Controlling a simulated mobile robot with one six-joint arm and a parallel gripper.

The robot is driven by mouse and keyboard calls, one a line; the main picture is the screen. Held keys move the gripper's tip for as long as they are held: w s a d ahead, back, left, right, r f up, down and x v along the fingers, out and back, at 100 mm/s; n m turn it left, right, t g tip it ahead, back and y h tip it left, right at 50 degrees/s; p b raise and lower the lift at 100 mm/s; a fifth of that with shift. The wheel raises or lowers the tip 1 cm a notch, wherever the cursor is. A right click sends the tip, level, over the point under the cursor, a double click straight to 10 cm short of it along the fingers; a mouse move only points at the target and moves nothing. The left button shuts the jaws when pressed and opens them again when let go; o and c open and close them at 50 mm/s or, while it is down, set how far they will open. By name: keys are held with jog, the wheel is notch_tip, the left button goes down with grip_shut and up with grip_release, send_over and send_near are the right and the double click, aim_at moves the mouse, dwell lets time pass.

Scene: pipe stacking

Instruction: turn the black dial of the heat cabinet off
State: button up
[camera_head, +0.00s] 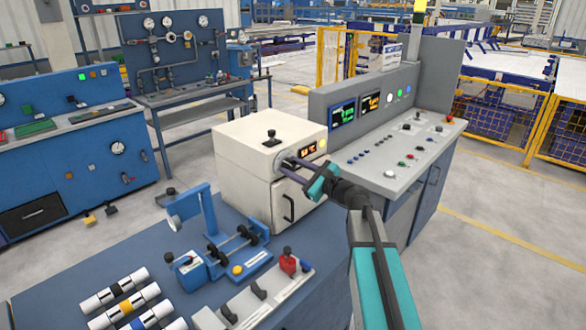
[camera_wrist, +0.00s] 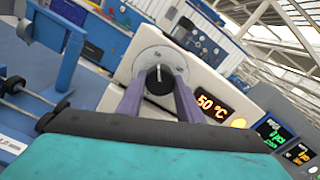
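The heat cabinet (camera_head: 243,165) is a cream box on the blue bench, with a door handle on its front. Its orange display, on the upper front, reads 50 °C in the wrist view (camera_wrist: 213,106). The black dial (camera_wrist: 160,79) sits on a round grey plate, its white mark almost upright in the wrist view. My gripper (camera_head: 288,165) is at the cabinet front, its two purple fingers apart, one on each side of the dial. It also shows in the wrist view (camera_wrist: 160,84). I cannot tell whether the fingers touch the dial. In the head view the fingers mostly hide the dial.
A pale yellow lamp (camera_head: 323,144) is beside the display. A black knob (camera_head: 271,137) stands on the cabinet top. A grey control console (camera_head: 400,150) is close on the right. A blue clamp fixture (camera_head: 225,245) and white pipes (camera_head: 125,293) lie on the bench in front.

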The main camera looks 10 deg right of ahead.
jog(key=c, duration=0.4)
jog(key=shift+f+n+b, duration=0.15)
jog(key=shift+n+b, duration=0.35)
jog(key=shift+b, duration=0.45)
jog(key=shift+f+n+b, duration=0.1)
jog(key=shift+n+b, duration=0.6)
jog(key=shift+b, duration=0.55)
jog(key=n+b, duration=0.5)
jog(key=b, duration=0.3)
jog(key=n+b, duration=0.5)
jog(key=b, duration=0.1)
jog(key=shift+b, duration=0.4)
jog(key=n+b, duration=0.1)
jog(key=b, duration=0.1)
jog(key=n+b, duration=0.2)
jog(key=shift+r+n, duration=0.2)
jog(key=shift+n, duration=0.1)
